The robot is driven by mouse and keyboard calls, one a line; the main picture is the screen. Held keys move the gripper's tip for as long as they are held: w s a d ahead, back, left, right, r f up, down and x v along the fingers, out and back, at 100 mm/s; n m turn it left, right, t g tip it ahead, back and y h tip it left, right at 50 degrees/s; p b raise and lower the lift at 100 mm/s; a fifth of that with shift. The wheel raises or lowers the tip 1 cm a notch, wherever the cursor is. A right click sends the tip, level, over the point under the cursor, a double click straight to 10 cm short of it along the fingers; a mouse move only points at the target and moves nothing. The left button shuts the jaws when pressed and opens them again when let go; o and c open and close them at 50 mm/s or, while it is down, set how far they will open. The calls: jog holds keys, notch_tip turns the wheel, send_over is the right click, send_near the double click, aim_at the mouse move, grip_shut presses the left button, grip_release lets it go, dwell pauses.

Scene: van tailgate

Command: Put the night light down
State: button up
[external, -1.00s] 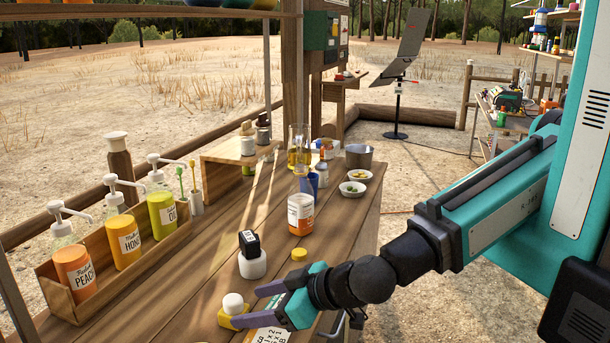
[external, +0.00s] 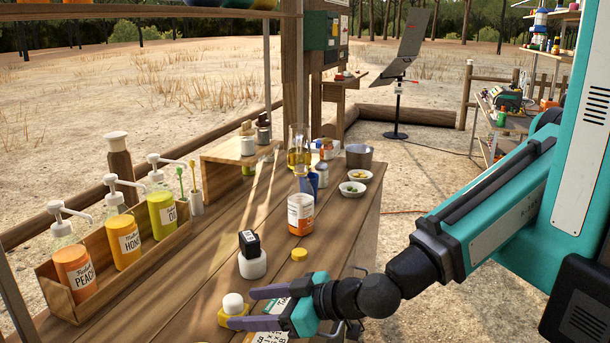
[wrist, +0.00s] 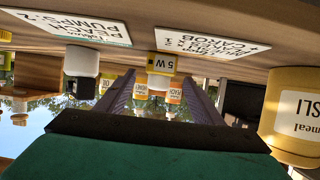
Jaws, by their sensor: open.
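The night light, a small white dome (external: 233,303) on a yellow base, stands upright on the wooden counter (external: 180,300) near the front. The upside-down wrist view shows its yellow block marked "5 W" (wrist: 161,68) between the far ends of my fingers. My gripper (external: 240,308) is open and low over the counter, fingers pointing left towards the night light. The tips are at or beside it; I cannot tell whether they touch it.
A white jar with a black cube on top (external: 252,264) stands just behind the night light. A pump-bottle rack (external: 150,262) is at left. A large yellow jar (wrist: 294,115) is close at right in the wrist view.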

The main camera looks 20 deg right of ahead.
aim_at(242, 308)
jog(key=shift+w+a+f+b, duration=0.2)
jog(key=shift+a+f+b, duration=0.1)
jog(key=shift+b, duration=0.5)
jog(key=b+x, duration=0.1)
jog(key=b, duration=0.2)
jog(key=shift+w+a+f+b, duration=0.1)
jog(key=shift+w+a+b, duration=0.1)
jog(key=shift+b, duration=0.2)
jog(key=shift+w+a, duration=0.4)
jog(key=shift+w+a+f+p, duration=0.35)
jog(key=shift+w+a+p, duration=0.05)
jog(key=shift+w, duration=0.05)
jog(key=shift+c, duration=0.2)
jog(key=c, duration=1.3)
jog(key=shift+o, duration=0.2)
jog(key=shift+r, duration=0.1)
